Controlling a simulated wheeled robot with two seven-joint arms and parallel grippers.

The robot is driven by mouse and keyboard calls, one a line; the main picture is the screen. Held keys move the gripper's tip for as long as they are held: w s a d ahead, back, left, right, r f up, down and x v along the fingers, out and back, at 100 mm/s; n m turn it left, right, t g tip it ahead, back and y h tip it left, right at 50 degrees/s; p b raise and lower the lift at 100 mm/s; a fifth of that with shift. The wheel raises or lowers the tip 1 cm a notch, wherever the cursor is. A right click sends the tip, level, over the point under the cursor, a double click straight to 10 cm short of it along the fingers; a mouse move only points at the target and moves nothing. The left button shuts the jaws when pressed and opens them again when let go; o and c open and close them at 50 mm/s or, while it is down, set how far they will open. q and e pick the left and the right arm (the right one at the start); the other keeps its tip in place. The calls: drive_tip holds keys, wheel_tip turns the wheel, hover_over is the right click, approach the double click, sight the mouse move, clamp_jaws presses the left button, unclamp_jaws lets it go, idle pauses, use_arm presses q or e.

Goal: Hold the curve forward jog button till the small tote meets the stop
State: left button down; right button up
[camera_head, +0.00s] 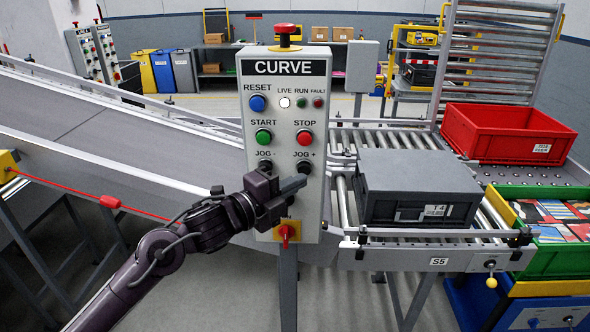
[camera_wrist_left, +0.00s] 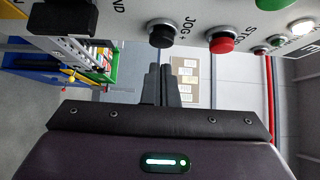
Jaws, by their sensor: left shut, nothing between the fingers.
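The CURVE control box (camera_head: 287,130) stands in the middle of the head view. Its black JOG + button (camera_head: 304,167) sits at the lower right, beside the JOG - button (camera_head: 265,166). My left gripper (camera_head: 300,182) is shut and empty, its fingertips just below JOG +. In the left wrist view the closed fingers (camera_wrist_left: 160,72) point towards the JOG + button (camera_wrist_left: 161,36), with a small gap showing. A dark grey lidded tote (camera_head: 415,190) rests on rollers right of the box. I cannot clearly pick out the stop.
Above JOG + is the red STOP button (camera_head: 305,138); a red emergency knob (camera_head: 285,29) tops the box. A red-yellow rotary switch (camera_head: 286,232) is below. A red tote (camera_head: 510,133) and a green bin (camera_head: 550,255) stand right. A sloping conveyor (camera_head: 90,130) fills the left.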

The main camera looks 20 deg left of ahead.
use_arm(q)
drive_tip(key=shift+w+a+p, duration=0.3)
drive_tip(key=shift+w, duration=0.65)
